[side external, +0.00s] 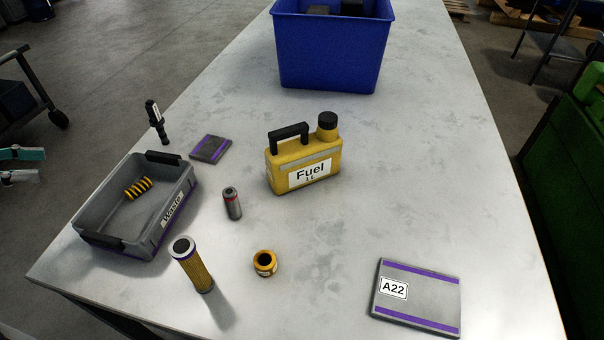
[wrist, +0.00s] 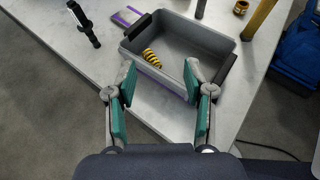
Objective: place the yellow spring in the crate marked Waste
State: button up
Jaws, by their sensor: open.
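The yellow spring (side external: 138,188) lies on its side on the floor of the grey crate marked Waste (side external: 148,240). In the wrist view the spring (wrist: 152,58) rests inside the crate (wrist: 205,47), near its left part. My gripper (side external: 20,166) is at the left edge of the side view, off the table and apart from the crate. In the wrist view my gripper (wrist: 160,80) has its teal fingers spread wide with nothing between them. The fingertips appear in front of the crate's near wall.
A yellow fuel can (side external: 303,165) stands mid-table. A black injector-like part (side external: 157,122), a purple-striped block (side external: 211,149), a small grey cylinder (side external: 232,203), a tall yellow filter (side external: 193,265) and a yellow ring (side external: 265,263) surround the crate. A blue bin (side external: 332,50) and A22 case (side external: 417,297) stand farther off.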

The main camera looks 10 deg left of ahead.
jog(key=s+d+r+m+g+y, duration=0.1)
jog(key=s+d+r+m+y, duration=0.4)
jog(key=m, duration=0.7)
jog(key=s+d+r+m+g+y, duration=0.1)
jog(key=s+d+r+m+y, duration=0.4)
jog(key=m, duration=0.8)
jog(key=shift+s+d+r+y, duration=0.2)
jog(key=shift+d+r+y, duration=0.15)
jog(key=shift+d, duration=0.9)
